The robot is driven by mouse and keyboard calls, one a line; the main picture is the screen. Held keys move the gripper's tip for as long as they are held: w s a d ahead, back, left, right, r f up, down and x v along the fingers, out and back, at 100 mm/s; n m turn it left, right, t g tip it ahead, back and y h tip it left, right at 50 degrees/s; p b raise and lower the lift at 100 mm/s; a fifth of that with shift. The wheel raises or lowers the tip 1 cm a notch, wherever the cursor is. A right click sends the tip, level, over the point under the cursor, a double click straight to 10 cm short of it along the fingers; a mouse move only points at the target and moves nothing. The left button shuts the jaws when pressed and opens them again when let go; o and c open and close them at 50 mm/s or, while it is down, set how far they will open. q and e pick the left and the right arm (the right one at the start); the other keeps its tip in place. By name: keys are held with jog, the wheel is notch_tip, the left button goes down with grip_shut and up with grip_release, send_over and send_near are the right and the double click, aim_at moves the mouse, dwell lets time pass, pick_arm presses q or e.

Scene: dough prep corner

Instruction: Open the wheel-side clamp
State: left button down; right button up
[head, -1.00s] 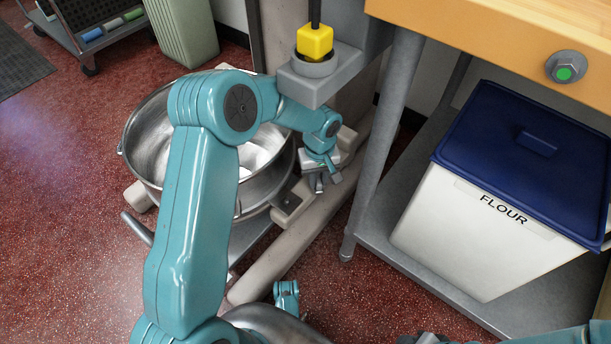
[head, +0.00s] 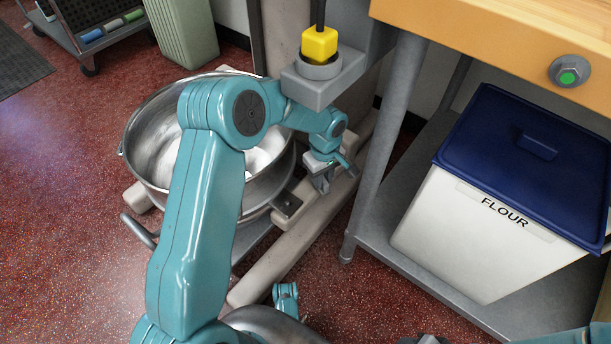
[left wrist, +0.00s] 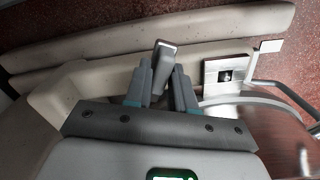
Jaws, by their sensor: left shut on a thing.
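My left gripper (head: 326,178) is at the right side of the steel mixing bowl (head: 148,160), low beside the mixer frame. In the left wrist view its two fingers (left wrist: 158,90) are closed around a grey metal lever (left wrist: 165,52), which I take to be the clamp's handle. The lever's end sticks out past the fingertips; its base is hidden by the gripper. In the head view the clamp is mostly hidden by the gripper and wrist. My right gripper cannot be made out.
A bowl bracket (head: 287,205) with a dark hole lies just left of the gripper. The table leg (head: 386,135) and flour bin (head: 480,225) stand to the right. Open red floor (head: 70,230) lies left.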

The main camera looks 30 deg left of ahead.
pick_arm(q)
jog(key=shift+w+d+n, duration=0.4)
jog(key=shift+d+n, duration=0.05)
jog(key=shift+n, duration=0.55)
